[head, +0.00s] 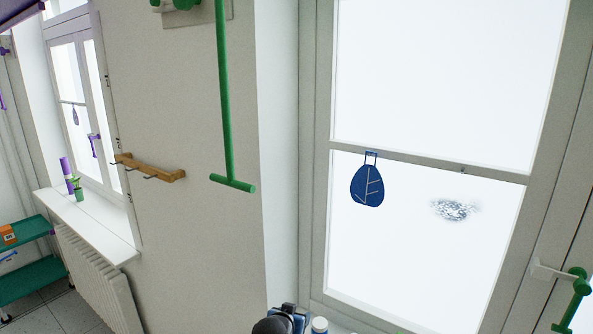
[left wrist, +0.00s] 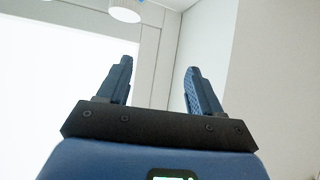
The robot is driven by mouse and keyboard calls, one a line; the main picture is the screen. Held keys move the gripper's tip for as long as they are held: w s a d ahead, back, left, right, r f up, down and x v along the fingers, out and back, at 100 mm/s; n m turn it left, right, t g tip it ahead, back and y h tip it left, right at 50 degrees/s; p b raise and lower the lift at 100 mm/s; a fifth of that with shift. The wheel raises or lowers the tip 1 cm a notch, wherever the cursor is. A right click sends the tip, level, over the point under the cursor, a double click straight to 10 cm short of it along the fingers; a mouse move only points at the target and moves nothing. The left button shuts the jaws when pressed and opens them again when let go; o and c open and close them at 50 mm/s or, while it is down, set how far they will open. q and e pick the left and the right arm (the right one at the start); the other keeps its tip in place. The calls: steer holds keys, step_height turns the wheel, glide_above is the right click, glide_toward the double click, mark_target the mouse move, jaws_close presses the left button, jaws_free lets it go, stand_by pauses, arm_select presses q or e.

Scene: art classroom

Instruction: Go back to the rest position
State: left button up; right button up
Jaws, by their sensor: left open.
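My left gripper (left wrist: 159,66) shows in the left wrist view with its two dark blue fingers spread apart. Nothing is between the fingers. It points up toward a bright white pane and a pale wall corner. In the head view, a dark and blue part, seemingly of my left arm, shows at the bottom edge below the window; its fingers cannot be made out there. My right gripper is in neither view.
A window (head: 420,240) with a blue leaf ornament (head: 367,186) and a grey smudge (head: 453,209) fills the right. A green T-shaped bar (head: 226,110) and wooden hook rack (head: 150,167) are on the wall. A radiator (head: 95,280) stands left.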

arm_select(q)
steer(key=s+a+f+n+t, duration=0.1)
steer(key=s+a+f, duration=0.2)
steer(key=s+a, duration=0.3)
steer(key=s+a+f+t+y, duration=0.1)
steer(key=s+a+f, duration=0.2)
steer(key=s, duration=0.4)
steer(key=s+a+f+n+t, duration=0.1)
steer(key=s+a+f+t, duration=0.15)
steer(key=s+a, duration=0.35)
steer(key=s+a+r+t+y, duration=0.15)
steer(key=s+r, duration=0.25)
steer(key=s, duration=0.5)
steer(key=s+a+r+n, duration=0.1)
steer(key=s+a+r, duration=0.15)
steer(key=s, duration=0.55)
steer(key=s+a+r+t+y, duration=0.1)
steer(key=s+a+r, duration=0.1)
steer(key=s+r, duration=0.5)
step_height(320, 180, down, 17)
steer(key=s+b, duration=0.1)
steer(key=b, duration=1.3)
steer(key=shift+s, duration=0.3)
steer(key=shift+d+r, duration=0.1)
steer(key=shift+r, duration=0.05)
